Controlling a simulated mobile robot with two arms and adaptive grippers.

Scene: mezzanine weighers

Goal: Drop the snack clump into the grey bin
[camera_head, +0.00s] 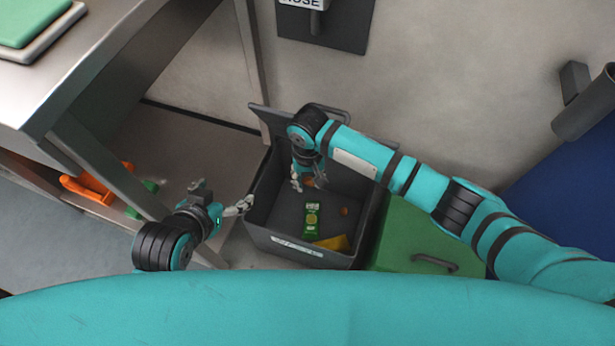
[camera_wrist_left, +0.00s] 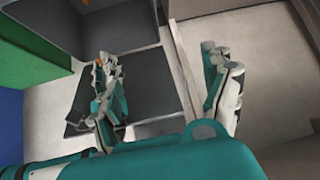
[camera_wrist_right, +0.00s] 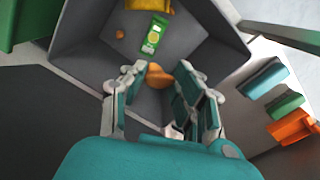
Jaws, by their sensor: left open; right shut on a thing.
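The grey bin (camera_head: 265,190) stands open below me, its lid tipped back against the wall. My right gripper (camera_head: 308,180) reaches down into it and is shut on the snack clump, an orange-brown lump that shows between the fingers in the right wrist view (camera_wrist_right: 158,76). The bin floor lies below the clump; the gap between them is hard to judge. My left gripper (camera_head: 243,206) is open and empty at the bin's left rim. Its spread fingers show in the left wrist view (camera_wrist_left: 165,90).
Inside the bin lie a green packet (camera_head: 312,220), a yellow piece (camera_head: 333,243) and a small orange piece (camera_head: 344,211). A green bin (camera_head: 410,235) adjoins on the right. A metal table (camera_head: 95,55) stands left, with orange (camera_head: 95,185) and green items under it.

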